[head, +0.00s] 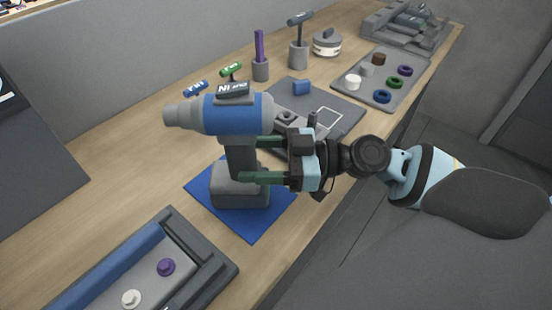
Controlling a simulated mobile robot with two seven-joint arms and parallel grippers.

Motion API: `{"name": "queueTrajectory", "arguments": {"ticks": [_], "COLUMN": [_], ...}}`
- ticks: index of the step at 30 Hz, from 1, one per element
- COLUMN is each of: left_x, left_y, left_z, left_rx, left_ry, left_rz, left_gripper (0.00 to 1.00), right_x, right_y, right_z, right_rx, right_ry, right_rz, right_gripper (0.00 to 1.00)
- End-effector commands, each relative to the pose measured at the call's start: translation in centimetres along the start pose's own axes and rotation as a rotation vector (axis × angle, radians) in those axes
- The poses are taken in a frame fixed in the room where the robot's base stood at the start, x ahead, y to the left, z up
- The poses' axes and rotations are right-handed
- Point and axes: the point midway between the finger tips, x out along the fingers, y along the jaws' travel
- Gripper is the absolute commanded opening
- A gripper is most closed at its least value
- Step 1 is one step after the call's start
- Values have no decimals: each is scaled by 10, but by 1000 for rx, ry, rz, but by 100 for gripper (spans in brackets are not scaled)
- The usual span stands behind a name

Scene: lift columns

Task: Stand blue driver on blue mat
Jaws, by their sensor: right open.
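The blue driver (225,113), with a blue and grey body, a dark handle and a grey block-shaped base, stands upright on the blue mat (259,221). Its nose points left and its base appears to rest inside the mat's edges. My right gripper (248,160) reaches in from the right at handle height. Its two green-padded fingers are open, one on each side of the handle; whether either touches it I cannot tell. The fingers hide part of the handle. My left gripper is not in view.
A dark tray (225,267) with a blue bar and purple and white knobs lies in front. Behind are a grey board (343,106), a tray of coloured rings (357,99) and small holders with tools (260,70). Bare wood lies left of the mat.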

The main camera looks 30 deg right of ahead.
Motion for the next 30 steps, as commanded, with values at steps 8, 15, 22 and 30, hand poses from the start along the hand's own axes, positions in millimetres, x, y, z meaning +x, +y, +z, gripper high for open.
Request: {"name": "queueTrajectory", "arguments": {"ticks": [8,15,22,30], "left_x": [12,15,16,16], "left_y": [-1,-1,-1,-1], "left_z": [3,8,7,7], "left_rx": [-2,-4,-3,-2], "left_ry": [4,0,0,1], "left_rz": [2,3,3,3], "left_gripper": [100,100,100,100], "right_x": [-29,-42,-45,-45], "right_y": [0,0,0,0], "right_z": [3,0,-1,-1], "right_rx": [2,-1,-3,-3], "right_ry": [-1,1,2,2], "right_rz": [0,-1,-1,-1], "right_gripper": [62,62,62,62]}}
